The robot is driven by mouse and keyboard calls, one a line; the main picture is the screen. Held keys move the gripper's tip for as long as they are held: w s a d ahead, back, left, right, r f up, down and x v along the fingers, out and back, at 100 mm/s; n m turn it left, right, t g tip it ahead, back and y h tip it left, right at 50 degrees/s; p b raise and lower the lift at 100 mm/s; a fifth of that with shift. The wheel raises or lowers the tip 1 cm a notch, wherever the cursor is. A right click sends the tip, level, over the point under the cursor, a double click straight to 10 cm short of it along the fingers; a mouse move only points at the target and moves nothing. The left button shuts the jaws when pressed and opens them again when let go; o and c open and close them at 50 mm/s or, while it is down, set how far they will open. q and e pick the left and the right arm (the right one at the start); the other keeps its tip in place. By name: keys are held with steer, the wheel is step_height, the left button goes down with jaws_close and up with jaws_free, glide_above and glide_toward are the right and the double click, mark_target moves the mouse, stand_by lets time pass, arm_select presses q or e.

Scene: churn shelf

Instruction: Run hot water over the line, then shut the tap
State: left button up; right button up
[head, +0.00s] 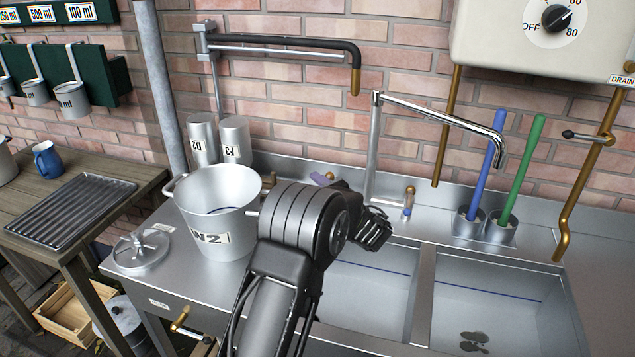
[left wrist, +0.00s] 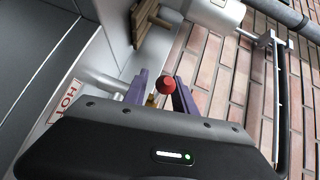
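The chrome swivel spout (head: 440,112) points right above the sinks, with no water visible from it. Blue lines mark the left sink (head: 368,300), the right sink (head: 500,310) and the inside of the pail (head: 215,192). A blue-marked tap handle (head: 408,200) stands at the spout's foot. In the left wrist view, a red knob (left wrist: 166,87) shows between the purple fingers of my left gripper (left wrist: 160,92), which are apart; contact is unclear. A HOT label (left wrist: 66,100) is beside it. In the head view my arm hides most of this tap. My right gripper is out of view.
A black-sleeved wall spout (head: 300,43) hangs above the pail. Blue and green sticks (head: 524,165) stand in cups behind the sinks. A lid (head: 141,248) lies left of the pail. A heater (head: 540,50) hangs at upper right. The right counter is clear.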

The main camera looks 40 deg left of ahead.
arm_select(q)
steer(key=shift+w+a+f, duration=0.1)
steer(key=shift+w+a, duration=0.1)
steer(key=shift+a, duration=0.3)
jaws_close()
stand_by(1.1)
